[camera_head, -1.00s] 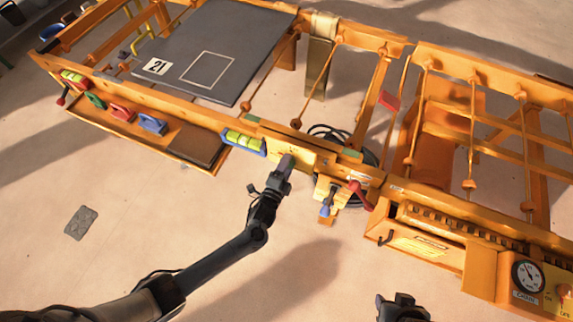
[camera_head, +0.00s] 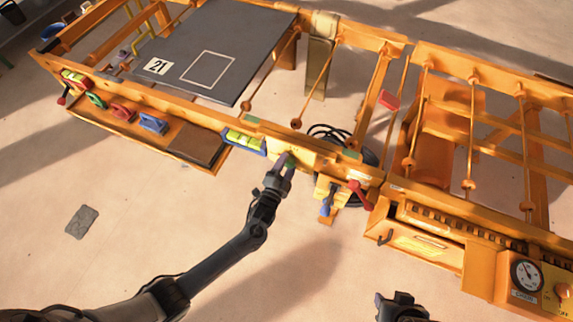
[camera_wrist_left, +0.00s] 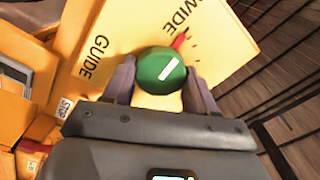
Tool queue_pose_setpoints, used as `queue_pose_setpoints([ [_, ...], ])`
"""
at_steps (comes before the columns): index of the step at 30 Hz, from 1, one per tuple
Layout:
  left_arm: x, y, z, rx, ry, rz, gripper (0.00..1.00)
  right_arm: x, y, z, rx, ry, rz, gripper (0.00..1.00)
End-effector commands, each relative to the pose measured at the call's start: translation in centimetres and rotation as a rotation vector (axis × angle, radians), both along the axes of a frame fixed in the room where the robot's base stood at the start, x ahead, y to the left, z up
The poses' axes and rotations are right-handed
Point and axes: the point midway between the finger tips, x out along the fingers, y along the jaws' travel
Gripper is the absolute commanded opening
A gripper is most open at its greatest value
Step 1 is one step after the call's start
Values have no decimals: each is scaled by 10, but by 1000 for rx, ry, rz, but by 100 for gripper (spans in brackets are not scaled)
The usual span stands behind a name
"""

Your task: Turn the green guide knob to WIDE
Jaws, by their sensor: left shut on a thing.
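The round green guide knob (camera_wrist_left: 160,70) has a white line that slants up and to the right. It sits on a yellow panel (camera_wrist_left: 120,30) lettered GUIDE and WIDE, with a red mark (camera_wrist_left: 180,41) beside WIDE and small ticks to its right. The line points roughly toward the red mark. My left gripper (camera_head: 284,168) is at this panel on the frame's front rail, its fingers shut on either side of the knob. In the head view the knob (camera_head: 290,162) is partly hidden by the fingers. My right gripper (camera_head: 402,304) is at the bottom edge, its fingers unclear.
Right of the panel are a blue-tipped lever (camera_head: 326,206) and a red-handled lever (camera_head: 359,194). A spirit level (camera_head: 243,140) is on the left. A gauge (camera_head: 527,275) is at the far right. The floor in front is mostly clear.

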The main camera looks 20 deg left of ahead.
Motion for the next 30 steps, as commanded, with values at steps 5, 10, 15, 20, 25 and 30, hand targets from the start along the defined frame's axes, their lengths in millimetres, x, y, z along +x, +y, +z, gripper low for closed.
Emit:
queue_pose_setpoints([
  [5,0,0,-1,-2,1,0,60,0,0,0,0,0,0,43],
  [10,0,0,0,-1,1,0,81,0,0,0,-1,0,1,43],
  [15,0,0,0,0,0,0,81,0,-1,0,-7,0,4,43],
  [20,-3,0,0,0,1,0,81,0,-2,1,-11,-1,7,43],
  [25,-19,1,1,0,2,0,81,0,-2,7,-10,-1,6,43],
  [30,-48,2,1,0,3,-1,81,0,-2,15,-9,0,5,43],
])
